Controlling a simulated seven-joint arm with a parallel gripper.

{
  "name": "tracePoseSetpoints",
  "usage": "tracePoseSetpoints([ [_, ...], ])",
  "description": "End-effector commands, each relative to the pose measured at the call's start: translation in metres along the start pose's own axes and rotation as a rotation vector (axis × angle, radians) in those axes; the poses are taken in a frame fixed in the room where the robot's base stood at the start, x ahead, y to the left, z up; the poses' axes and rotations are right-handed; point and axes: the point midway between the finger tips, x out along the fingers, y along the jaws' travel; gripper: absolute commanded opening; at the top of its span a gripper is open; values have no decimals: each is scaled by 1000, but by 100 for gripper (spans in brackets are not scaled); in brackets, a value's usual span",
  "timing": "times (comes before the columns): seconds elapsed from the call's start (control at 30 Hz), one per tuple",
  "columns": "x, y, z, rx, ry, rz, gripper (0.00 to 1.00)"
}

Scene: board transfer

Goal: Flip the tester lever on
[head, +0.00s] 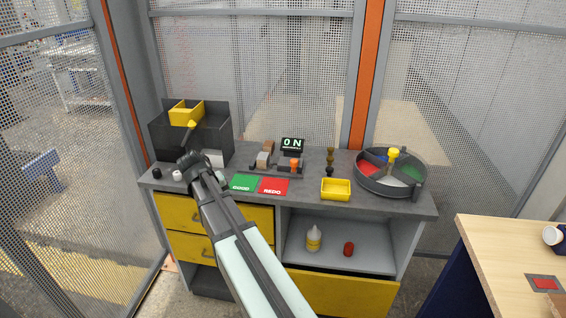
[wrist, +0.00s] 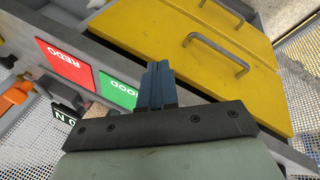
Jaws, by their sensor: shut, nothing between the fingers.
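The tester (head: 277,169) is a dark base on the worktop with a small display (head: 292,143) that reads ON. Its lever has an orange knob (head: 295,163). In the head view my arm hides the fingers.
The red REDO pad (head: 273,186) lies right of the GOOD pad. A yellow tray (head: 335,189) and round sectioned tray (head: 417,184) stand to the right. A dark bin (head: 215,135) stands at back left. Yellow drawers (head: 238,217) are below the worktop.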

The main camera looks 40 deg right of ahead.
Motion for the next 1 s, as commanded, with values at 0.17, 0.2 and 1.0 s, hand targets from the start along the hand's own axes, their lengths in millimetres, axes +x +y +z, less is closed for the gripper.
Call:
tracePoseSetpoints([
  [0.17,-37,44,-22,90,41,43,0],
  [0.2,-44,56,-26,116,47,56,0],
  [1.0,-90,184,-33,420,87,199,0],
])
